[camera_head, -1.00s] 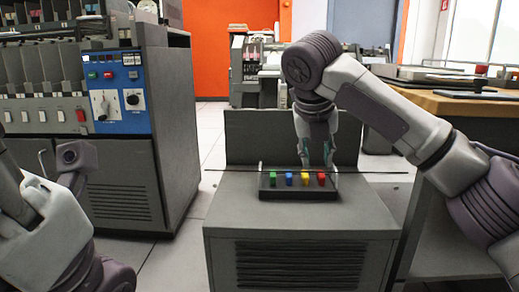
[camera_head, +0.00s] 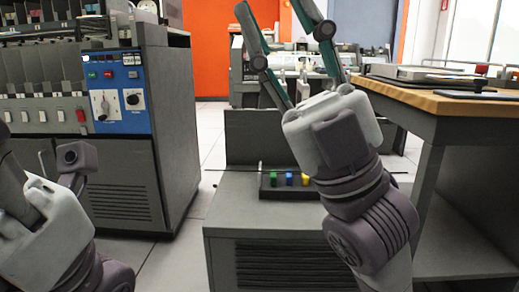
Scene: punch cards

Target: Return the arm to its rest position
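My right arm rises from the bottom right in the head view. Its gripper (camera_head: 274,6) points up and away, with two long teal-edged fingers spread wide apart; nothing shows between them. Its pale palm and wrist stand in front of the low grey cabinet (camera_head: 235,218) and cover part of the button box (camera_head: 266,193) on it. The green (camera_head: 273,177), blue (camera_head: 289,180) and yellow (camera_head: 305,180) buttons show; the red one is hidden. My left arm (camera_head: 45,225) is folded at the lower left edge, and no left fingers can be made out.
A grey card machine (camera_head: 120,185) with a blue control panel (camera_head: 118,92) stands at left. A wooden-topped table (camera_head: 460,103) stands at right, close to my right arm. More machinery (camera_head: 250,75) stands behind. Floor shows between the left machine and the cabinet.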

